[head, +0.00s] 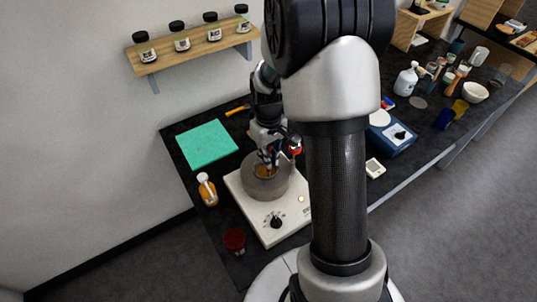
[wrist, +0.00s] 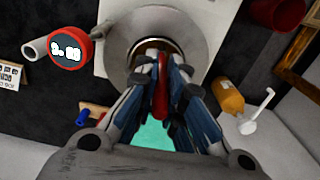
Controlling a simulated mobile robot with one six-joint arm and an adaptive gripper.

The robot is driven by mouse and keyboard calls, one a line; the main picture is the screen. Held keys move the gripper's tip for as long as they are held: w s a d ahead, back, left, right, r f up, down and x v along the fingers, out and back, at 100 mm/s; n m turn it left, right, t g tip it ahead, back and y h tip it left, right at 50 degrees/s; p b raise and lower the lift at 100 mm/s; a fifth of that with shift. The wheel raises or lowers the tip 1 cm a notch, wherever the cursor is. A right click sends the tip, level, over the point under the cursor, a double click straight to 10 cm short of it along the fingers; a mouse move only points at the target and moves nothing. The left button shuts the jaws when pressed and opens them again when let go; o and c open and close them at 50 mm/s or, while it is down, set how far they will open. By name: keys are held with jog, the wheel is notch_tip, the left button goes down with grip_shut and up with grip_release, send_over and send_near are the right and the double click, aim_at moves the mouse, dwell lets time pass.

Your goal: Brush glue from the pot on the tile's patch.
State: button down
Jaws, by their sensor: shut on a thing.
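A grey pot (head: 266,187) stands on a cream hotplate (head: 250,212) in the head view, with something amber in its opening. My gripper (head: 268,155) points down right above the pot. In the wrist view my gripper (wrist: 163,75) is shut on a slim red handle (wrist: 161,88), which looks like the brush. The lower end of the brush is at or inside the opening of the pot (wrist: 198,25); the bristles and their depth are hidden. A flat teal-green square (head: 207,145) lies behind and left of the hotplate. I cannot make out a tile or a patch.
An amber pump bottle (head: 207,190) and a red cup (head: 235,240) stand left of the hotplate. A red round display (wrist: 68,50) is near the pot. A blue device (head: 391,134) and several bottles are to the right. A jar shelf (head: 195,46) hangs above.

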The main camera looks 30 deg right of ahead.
jog(key=shift+w+r+p, duration=0.1)
jog(key=shift+r+p, duration=2.25)
jog(key=shift+r, duration=1.05)
